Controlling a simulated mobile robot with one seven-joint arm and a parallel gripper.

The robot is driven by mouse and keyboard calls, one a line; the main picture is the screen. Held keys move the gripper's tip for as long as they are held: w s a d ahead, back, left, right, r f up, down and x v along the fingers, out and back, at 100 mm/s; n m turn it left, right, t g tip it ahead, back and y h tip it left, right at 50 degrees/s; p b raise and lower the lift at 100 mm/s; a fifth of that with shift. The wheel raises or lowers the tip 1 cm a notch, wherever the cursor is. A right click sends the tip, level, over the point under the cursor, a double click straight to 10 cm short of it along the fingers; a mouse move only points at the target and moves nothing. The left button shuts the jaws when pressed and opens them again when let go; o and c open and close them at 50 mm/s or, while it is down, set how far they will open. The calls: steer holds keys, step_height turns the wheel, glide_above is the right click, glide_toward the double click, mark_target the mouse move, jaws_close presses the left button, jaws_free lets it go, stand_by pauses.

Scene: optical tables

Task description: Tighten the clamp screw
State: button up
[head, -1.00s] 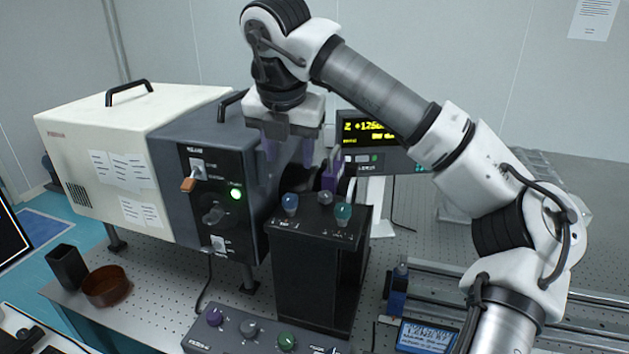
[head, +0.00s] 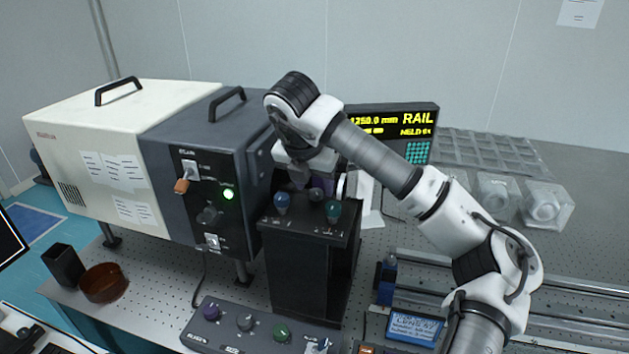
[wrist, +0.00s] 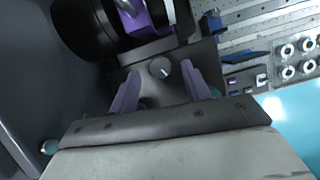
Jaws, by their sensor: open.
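A grey round knob (wrist: 160,67) with a pale pointer line shows between my fingertips in the wrist view. In the head view the grey knob (head: 317,195) sits on top of the black box (head: 300,265), between a blue knob (head: 282,203) and a teal knob (head: 333,211). No label shows which part is the clamp screw. My gripper (wrist: 160,71) is open, its purple fingers either side of the grey knob's outline; contact cannot be told. In the head view my gripper is over the back of the box, its fingers partly hidden. A purple block (wrist: 140,18) stands beyond.
The dark grey housing (head: 195,150) stands close on the left. A lit display (head: 395,120) stands behind my gripper. A control box with coloured knobs (head: 262,330) lies in front. Rails (head: 490,290) run along the right. Clear cases (head: 545,205) stand farther right.

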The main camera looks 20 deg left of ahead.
steer(key=shift+x, duration=0.9)
steer(key=shift+c, duration=0.2)
steer(key=c, duration=1)
steer(key=shift+o, duration=0.2)
